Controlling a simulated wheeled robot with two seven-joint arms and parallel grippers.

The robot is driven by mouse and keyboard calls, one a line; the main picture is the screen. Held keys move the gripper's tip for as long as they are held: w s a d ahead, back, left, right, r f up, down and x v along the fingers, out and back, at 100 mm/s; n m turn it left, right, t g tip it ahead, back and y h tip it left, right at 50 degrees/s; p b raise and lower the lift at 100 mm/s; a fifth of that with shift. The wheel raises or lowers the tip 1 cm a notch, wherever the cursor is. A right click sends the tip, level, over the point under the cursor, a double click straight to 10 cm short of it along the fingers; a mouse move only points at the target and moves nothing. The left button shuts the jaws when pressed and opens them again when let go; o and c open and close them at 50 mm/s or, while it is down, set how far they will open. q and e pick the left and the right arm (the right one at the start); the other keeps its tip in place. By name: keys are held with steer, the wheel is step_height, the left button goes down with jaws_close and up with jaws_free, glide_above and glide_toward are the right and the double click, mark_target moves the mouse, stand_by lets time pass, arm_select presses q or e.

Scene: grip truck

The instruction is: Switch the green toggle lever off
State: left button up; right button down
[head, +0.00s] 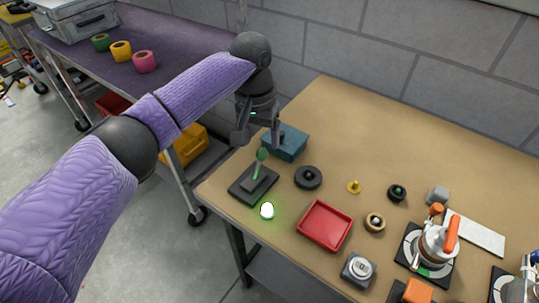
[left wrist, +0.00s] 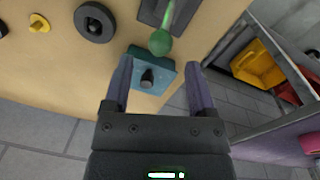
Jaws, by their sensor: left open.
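The green toggle lever (head: 261,160) stands up from a dark base plate (head: 246,190) near the table's left edge, its round knob on top. A lit white-green lamp (head: 267,210) sits on the table just in front of the base. In the left wrist view the green knob (left wrist: 160,43) shows ahead of the fingertips, with part of the stem above it. My left gripper (head: 258,138) is open and empty, over the table's left end just behind the lever; its fingers also show in the left wrist view (left wrist: 160,75), apart from the knob. My right gripper does not show.
A teal box with a dark knob (head: 290,143) stands close behind the lever, near my left fingers. A black ring (head: 308,177) and a red tray (head: 325,226) lie to the right. Several small items fill the table's right side. The table's back middle is clear.

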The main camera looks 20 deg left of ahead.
mark_target(263, 158)
arm_select(q)
steer(key=f+b, duration=0.2)
steer(key=f, duration=0.4)
steer(key=shift+d+f, duration=0.15)
steer(key=shift+d, duration=0.05)
steer(key=shift+f, duration=0.35)
steer(key=shift+c, duration=0.8)
steer(key=c, duration=0.7)
jaws_close()
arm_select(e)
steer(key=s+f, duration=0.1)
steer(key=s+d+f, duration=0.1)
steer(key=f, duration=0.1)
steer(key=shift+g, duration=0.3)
